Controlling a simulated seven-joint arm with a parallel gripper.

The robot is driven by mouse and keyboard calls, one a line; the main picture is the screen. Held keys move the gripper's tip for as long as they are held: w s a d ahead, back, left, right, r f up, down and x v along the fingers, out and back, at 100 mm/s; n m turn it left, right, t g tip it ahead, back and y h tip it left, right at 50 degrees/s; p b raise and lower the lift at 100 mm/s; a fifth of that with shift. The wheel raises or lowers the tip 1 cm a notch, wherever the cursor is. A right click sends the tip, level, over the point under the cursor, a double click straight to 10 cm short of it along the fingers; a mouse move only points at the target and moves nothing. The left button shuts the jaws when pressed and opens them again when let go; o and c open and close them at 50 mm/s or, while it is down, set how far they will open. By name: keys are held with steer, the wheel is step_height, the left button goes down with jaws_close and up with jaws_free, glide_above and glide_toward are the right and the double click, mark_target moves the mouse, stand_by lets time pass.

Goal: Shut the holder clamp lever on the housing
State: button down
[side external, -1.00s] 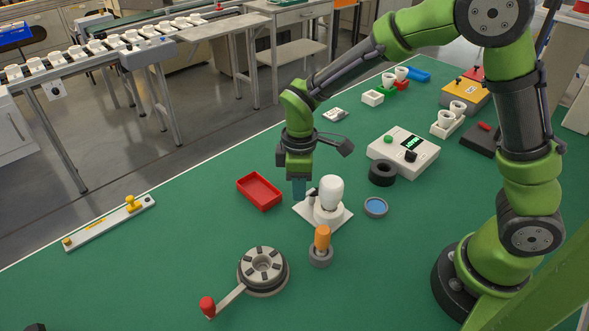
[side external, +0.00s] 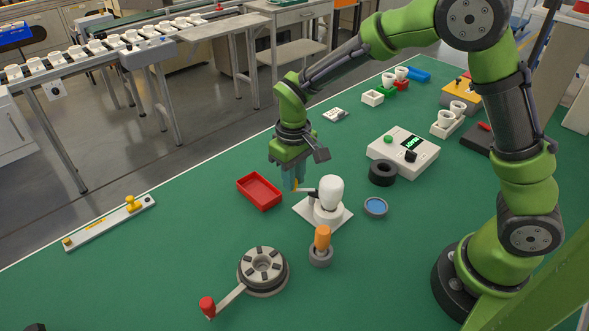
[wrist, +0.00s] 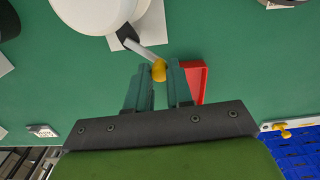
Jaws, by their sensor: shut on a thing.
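The housing (side external: 327,212) is a white holder on a square white base plate with a white bulb (side external: 331,190) standing upright in it. The clamp lever (side external: 307,190) is a thin pale arm with a dark pivot and a yellow knob. It sticks out level from the holder's left side. In the wrist view the lever (wrist: 147,52) ends in the yellow knob (wrist: 159,70) between my fingertips. My gripper (side external: 294,183) is shut on the knob, left of the housing. In the wrist view my gripper (wrist: 162,74) hides little of the lever.
A red tray (side external: 259,191) lies just left of my gripper. An orange-handled tool in a grey ring (side external: 320,247) stands in front of the housing. A blue disc (side external: 376,208), black ring (side external: 382,173) and meter box (side external: 403,152) are to the right.

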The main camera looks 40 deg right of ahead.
steer(key=shift+w+d+m, duration=0.25)
steer(key=shift+d+m, duration=0.05)
steer(key=shift+m, duration=0.6)
steer(key=shift+w+d+m, duration=0.2)
steer(key=shift+d+m, duration=0.05)
steer(key=shift+m, duration=0.65)
steer(key=c, duration=1)
jaws_free()
steer(key=shift+r, duration=0.1)
step_height(320, 180, up, 17)
steer(key=s+d+t+y, duration=0.1)
steer(key=s+d+t, duration=0.1)
steer(key=s, duration=0.7)
steer(key=s+d+m+t+y, duration=0.1)
steer(key=s+d+t, duration=0.2)
steer(key=s, duration=0.6)
steer(key=shift+d+r+t, duration=0.15)
steer(key=shift+r+t, duration=0.3)
steer(key=shift+t, duration=0.65)
